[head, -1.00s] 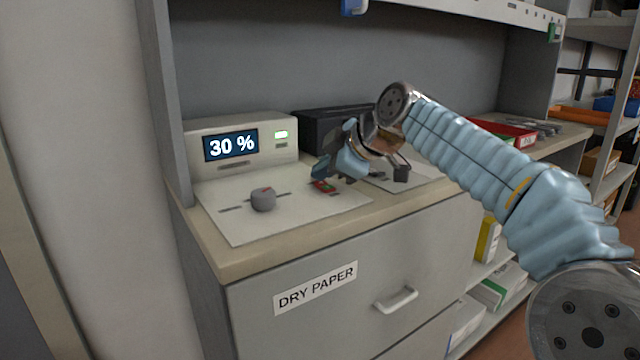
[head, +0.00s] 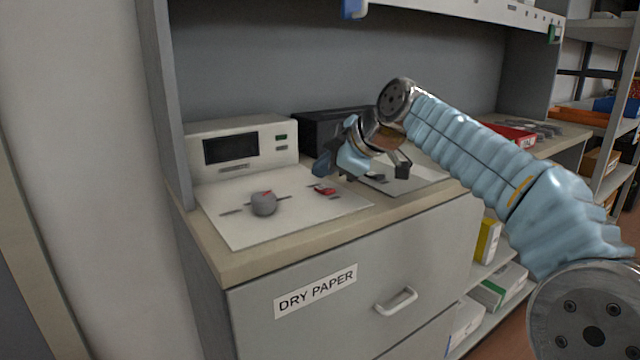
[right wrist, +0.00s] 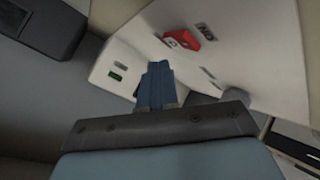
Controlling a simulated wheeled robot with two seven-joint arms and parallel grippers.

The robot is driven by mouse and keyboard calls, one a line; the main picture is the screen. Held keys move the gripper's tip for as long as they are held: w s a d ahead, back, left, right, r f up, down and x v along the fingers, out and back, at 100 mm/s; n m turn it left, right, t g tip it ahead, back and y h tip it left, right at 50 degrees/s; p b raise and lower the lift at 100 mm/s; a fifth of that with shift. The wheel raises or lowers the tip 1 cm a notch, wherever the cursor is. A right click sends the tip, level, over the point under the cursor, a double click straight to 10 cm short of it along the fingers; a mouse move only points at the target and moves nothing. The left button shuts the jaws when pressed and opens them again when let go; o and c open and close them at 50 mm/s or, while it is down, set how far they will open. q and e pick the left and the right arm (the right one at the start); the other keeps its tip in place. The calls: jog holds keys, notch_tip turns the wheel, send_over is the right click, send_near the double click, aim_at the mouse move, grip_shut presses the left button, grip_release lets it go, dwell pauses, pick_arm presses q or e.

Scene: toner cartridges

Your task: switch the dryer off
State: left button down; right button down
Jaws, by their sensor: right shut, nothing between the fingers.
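The dryer (head: 270,138) is a pale box with a sloped panel at the left of the counter. Its display (head: 230,148) is dark and its small indicator (head: 281,137) is dull green. A grey knob (head: 264,204) with a red mark sits on the panel. A red rocker switch (head: 325,190) sits to the right of the knob; the right wrist view shows the red switch (right wrist: 194,38) too. My right gripper (head: 322,166) is shut and empty, just above and behind the switch, apart from it. My left gripper is not in view.
A black device (head: 318,132) stands behind my right gripper. A second white panel (head: 418,178) lies right of the dryer. A drawer labelled DRY PAPER (head: 316,288) with a handle (head: 396,300) is below. A red tray (head: 512,134) is farther right.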

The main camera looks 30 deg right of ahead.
aim_at(327, 189)
jog(key=shift+r, duration=0.1)
jog(key=r+p, duration=0.2)
jog(key=r, duration=0.1)
jog(key=r+p, duration=0.2)
jog(key=shift+s, duration=0.3)
jog(key=shift+f, duration=0.15)
